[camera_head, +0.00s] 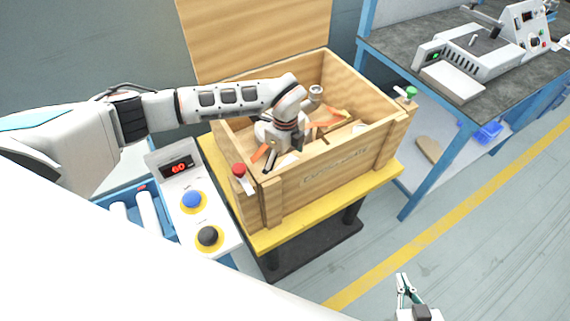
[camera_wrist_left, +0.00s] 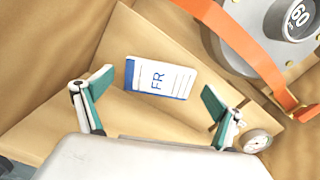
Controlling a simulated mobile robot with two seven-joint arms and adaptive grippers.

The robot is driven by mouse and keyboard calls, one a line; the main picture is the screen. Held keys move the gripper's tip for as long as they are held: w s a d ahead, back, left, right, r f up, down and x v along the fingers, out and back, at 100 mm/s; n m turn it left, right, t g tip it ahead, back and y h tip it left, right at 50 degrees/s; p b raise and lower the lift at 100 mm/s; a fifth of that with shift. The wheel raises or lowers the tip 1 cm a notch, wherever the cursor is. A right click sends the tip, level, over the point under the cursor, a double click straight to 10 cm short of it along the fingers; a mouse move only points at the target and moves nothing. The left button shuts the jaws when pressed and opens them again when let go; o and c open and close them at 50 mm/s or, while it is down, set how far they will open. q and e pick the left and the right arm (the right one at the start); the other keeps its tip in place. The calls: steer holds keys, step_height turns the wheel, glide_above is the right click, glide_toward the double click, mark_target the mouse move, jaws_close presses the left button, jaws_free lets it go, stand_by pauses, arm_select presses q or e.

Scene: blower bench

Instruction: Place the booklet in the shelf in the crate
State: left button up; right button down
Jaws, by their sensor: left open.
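The booklet (camera_wrist_left: 160,78), white with a blue band and the letters FR, lies on a light wooden surface (camera_wrist_left: 122,42) inside the crate in the left wrist view. I cannot tell whether that surface is the shelf. The wooden crate (camera_head: 330,178) stands with its lid up. My left gripper (camera_head: 271,156) reaches down into the crate; in the left wrist view (camera_wrist_left: 158,86) its green-padded fingers are spread on either side of the booklet, with nothing clearly held. My right gripper (camera_head: 405,284) is at the lower right, away from the crate; its fingers are too small to judge.
A grey device with a dial (camera_wrist_left: 285,22) and an orange strap (camera_wrist_left: 235,38) lie beside the booklet. A small gauge (camera_wrist_left: 256,141) is near the right finger. The crate stands on a yellow table (camera_head: 380,184). A button panel (camera_head: 190,205) stands left; a workbench (camera_head: 400,55) stands right.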

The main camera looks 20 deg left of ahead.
arm_select(q)
step_height(320, 180, up, 11)
stand_by(0.4)
steer(key=shift+r, duration=0.15)
